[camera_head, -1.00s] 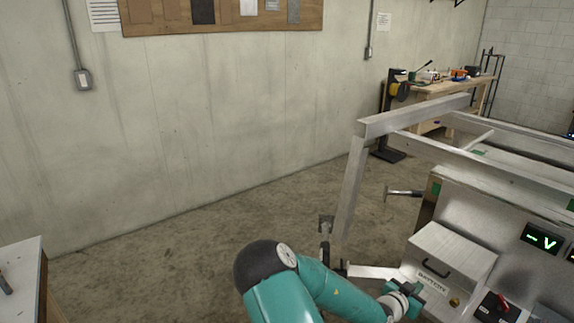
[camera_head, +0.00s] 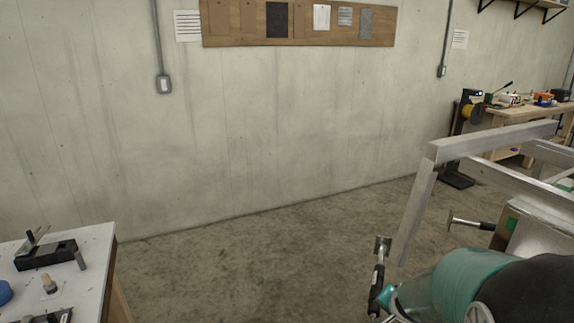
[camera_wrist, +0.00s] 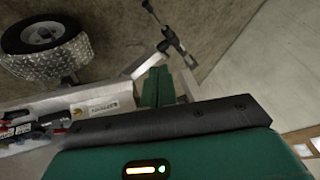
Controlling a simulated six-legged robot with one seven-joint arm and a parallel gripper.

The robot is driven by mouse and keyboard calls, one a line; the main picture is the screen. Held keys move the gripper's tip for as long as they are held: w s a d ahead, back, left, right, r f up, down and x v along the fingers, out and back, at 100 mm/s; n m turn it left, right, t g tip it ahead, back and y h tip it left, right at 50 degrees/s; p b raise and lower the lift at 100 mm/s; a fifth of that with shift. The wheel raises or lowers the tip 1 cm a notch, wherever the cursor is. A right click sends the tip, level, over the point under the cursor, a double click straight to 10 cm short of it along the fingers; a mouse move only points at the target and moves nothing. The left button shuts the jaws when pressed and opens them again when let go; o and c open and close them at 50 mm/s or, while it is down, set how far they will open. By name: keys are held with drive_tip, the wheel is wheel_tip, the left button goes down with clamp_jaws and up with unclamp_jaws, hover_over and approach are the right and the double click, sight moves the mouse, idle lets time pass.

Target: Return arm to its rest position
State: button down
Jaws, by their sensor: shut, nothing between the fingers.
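My teal arm with its dark rounded joint fills the lower right of the head view, in front of the trailer frame. My gripper (camera_wrist: 158,86) shows in the wrist view as two green fingers side by side. They are shut with nothing between them, beyond the green and black housing at the bottom. The fingers point toward the trailer's metal edge and a labelled box (camera_wrist: 102,107). The gripper is not visible in the head view.
The aluminium trailer frame (camera_head: 418,205) stands at right. A white-topped table (camera_head: 95,248) with small tools is at lower left, a workbench (camera_head: 520,114) at back right. Floor (camera_head: 260,255) between is clear. A wheel (camera_wrist: 38,36) shows in the wrist view.

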drive_tip(key=s+a+r+n+y, duration=0.35)
drive_tip(key=s+a+r, duration=0.25)
drive_tip(key=a+r, duration=0.3)
drive_tip(key=s+a+r+n+h, duration=0.2)
drive_tip(key=s+r+n, duration=0.4)
drive_tip(key=s, duration=0.8)
wheel_tip(320, 180, up, 3)
drive_tip(key=shift+a+f+g, duration=0.1)
drive_tip(key=shift+a+g, duration=0.1)
drive_tip(key=shift+g, duration=0.1)
drive_tip(key=shift+d, duration=0.25)
